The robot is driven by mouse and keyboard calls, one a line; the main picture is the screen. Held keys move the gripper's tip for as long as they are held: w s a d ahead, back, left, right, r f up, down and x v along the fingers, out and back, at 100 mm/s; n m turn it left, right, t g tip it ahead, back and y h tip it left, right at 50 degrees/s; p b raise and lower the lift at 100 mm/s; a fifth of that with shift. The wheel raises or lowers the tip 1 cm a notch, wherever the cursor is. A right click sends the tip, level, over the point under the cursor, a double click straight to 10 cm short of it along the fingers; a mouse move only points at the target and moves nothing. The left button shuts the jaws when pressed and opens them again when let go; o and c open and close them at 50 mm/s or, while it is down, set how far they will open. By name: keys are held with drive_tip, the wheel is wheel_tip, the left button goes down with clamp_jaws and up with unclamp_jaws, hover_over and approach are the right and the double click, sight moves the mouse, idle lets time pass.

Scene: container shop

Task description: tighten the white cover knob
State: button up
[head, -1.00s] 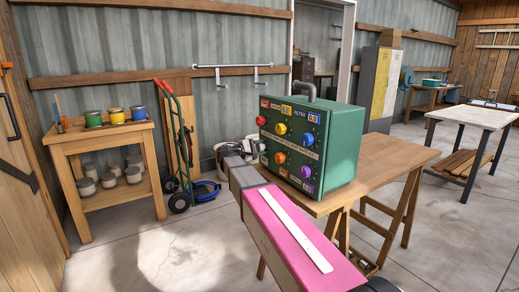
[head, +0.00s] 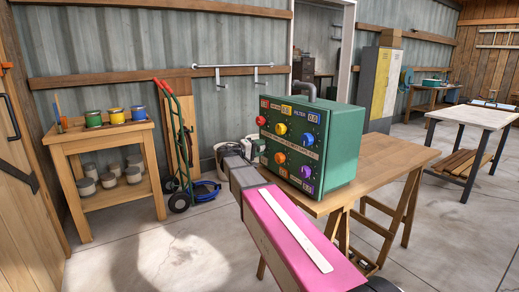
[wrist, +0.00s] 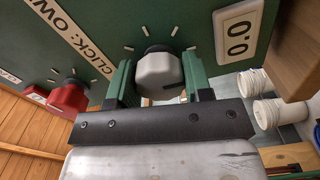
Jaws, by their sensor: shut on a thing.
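The white cover knob (wrist: 158,76) sits on the face of the green box and fills the middle of the wrist view. My gripper (wrist: 160,82) is shut on it, with one green finger on each side. In the head view my gripper (head: 248,152) is at the left side of the green box (head: 342,150), which stands on a wooden table. The white knob cannot be made out there.
A red knob (wrist: 68,97) and a 0.0 display (wrist: 236,32) flank the white knob. The box front carries several coloured knobs, with a handle (head: 305,91) on top. White buckets (wrist: 253,82) stand beyond. A hand truck (head: 178,150) stands left of the wooden table (head: 385,160).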

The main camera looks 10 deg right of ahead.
idle(0.3)
drive_tip(key=o, duration=0.9)
drive_tip(key=v, duration=1)
drive_tip(key=shift+s+a, duration=0.15)
drive_tip(key=shift+a, duration=0.25)
